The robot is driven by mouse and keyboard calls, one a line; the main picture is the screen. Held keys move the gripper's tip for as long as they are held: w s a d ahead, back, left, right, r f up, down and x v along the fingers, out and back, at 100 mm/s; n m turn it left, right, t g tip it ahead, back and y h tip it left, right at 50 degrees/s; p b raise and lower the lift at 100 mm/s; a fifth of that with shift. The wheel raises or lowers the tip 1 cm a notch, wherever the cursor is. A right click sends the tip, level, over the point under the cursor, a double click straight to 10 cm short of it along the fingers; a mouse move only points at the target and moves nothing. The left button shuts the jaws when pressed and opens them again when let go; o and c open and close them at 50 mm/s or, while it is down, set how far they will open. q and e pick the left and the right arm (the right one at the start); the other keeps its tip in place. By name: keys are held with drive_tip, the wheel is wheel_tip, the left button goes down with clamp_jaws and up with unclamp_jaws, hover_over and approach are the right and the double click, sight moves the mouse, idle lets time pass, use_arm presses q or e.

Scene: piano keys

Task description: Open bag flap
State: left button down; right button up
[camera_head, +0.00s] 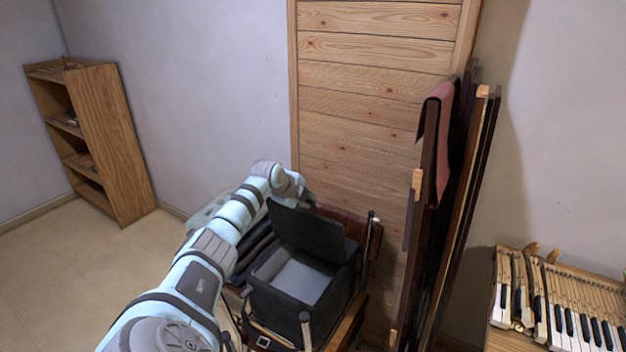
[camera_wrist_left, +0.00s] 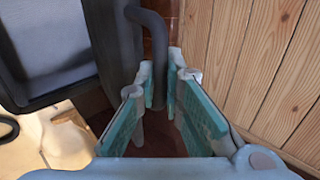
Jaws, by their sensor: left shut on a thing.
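The black bag (camera_head: 272,308) stands in the lower middle of the head view, with its flap (camera_head: 308,233) raised at the back and its pale grey inside showing. My left gripper (camera_head: 307,199) is at the top edge of the raised flap, on its far side; its fingers are mostly hidden there. In the left wrist view, the fingers of my left gripper (camera_wrist_left: 160,88) are shut on a dark curved handle (camera_wrist_left: 157,35), which runs up from between the teal pads. The open bag also shows at the left of that view (camera_wrist_left: 60,55). My right gripper is not in view.
The bag rests on a wooden seat or stand (camera_head: 347,330), partly hidden. A plank panel (camera_head: 375,105) rises close behind it. Dark upright boards with a red cloth (camera_head: 434,125) lean to the right. A piano keyboard (camera_head: 575,325) is lower right; a shelf (camera_head: 120,140) is far left.

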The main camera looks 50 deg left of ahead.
use_arm(q)
drive_tip(key=shift+w, duration=0.35)
drive_tip(key=c, duration=2)
unclamp_jaws()
drive_tip(key=shift+o, duration=0.2)
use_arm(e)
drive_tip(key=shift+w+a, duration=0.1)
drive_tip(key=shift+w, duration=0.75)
use_arm(q)
drive_tip(key=shift+r, duration=0.15)
drive_tip(key=v, duration=0.7)
